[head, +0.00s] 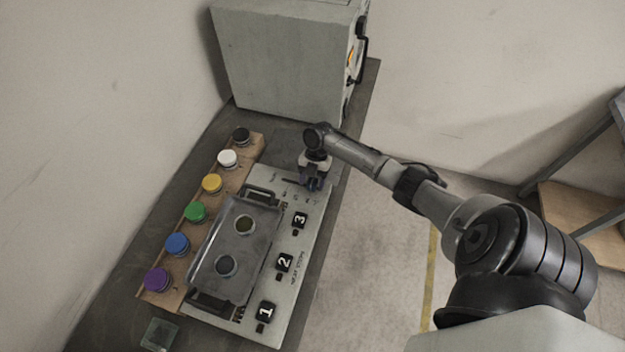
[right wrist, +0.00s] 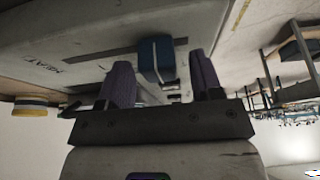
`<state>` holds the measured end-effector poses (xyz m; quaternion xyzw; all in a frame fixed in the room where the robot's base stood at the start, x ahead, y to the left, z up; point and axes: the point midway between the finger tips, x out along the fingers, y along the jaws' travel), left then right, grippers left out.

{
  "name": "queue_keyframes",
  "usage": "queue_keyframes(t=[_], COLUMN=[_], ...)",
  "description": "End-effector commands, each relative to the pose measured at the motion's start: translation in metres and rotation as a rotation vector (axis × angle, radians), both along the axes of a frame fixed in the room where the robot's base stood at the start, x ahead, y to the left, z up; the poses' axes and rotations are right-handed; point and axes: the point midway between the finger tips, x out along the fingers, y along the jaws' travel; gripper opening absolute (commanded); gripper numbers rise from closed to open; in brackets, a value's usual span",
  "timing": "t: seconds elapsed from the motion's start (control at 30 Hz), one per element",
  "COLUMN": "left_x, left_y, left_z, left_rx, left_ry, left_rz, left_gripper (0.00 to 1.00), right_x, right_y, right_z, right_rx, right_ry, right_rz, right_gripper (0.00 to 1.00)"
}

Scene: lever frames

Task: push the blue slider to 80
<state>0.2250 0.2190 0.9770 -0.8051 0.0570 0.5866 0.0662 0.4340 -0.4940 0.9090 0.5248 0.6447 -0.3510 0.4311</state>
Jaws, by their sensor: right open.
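The blue slider (right wrist: 152,60) is a blue knob with a pale stripe. It stands on a dark slot in the pale panel (right wrist: 75,58). In the right wrist view it appears between the two purple fingers of my open right gripper (right wrist: 161,82), with space visible on both sides. In the head view my right gripper (head: 312,182) points down at the far end of the panel and mostly hides the slider. Whether a finger touches the knob, and the scale value it stands at, I cannot tell. My left gripper is not in view.
A grey tray (head: 208,262) with two round items lies on the panel. Labels 1, 2 and 3 mark its right side. A wooden rack (head: 190,228) with several coloured caps stands left of it. A large grey box (head: 285,75) stands behind. Open floor lies to the right.

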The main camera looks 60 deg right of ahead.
Motion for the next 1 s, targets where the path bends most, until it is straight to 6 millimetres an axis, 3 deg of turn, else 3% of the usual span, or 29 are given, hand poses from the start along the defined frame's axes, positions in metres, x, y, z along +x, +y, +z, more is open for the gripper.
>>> queue_keyframes(t=[0.27,0.87,1.0], left_x=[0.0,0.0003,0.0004], left_y=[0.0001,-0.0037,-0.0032], left_z=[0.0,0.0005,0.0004], left_rx=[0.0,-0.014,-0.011], left_ry=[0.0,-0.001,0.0], left_rz=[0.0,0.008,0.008], left_gripper=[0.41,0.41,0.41], right_x=[-0.0001,-0.0001,-0.0002], right_y=[0.0002,0.0,-0.0002], right_z=[-0.0006,-0.0001,-0.0001], right_rx=[0.0,0.0,0.0], right_ry=[0.001,0.001,0.001], right_rz=[0.0,0.0,0.0], right_gripper=[0.58,0.0,0.0])
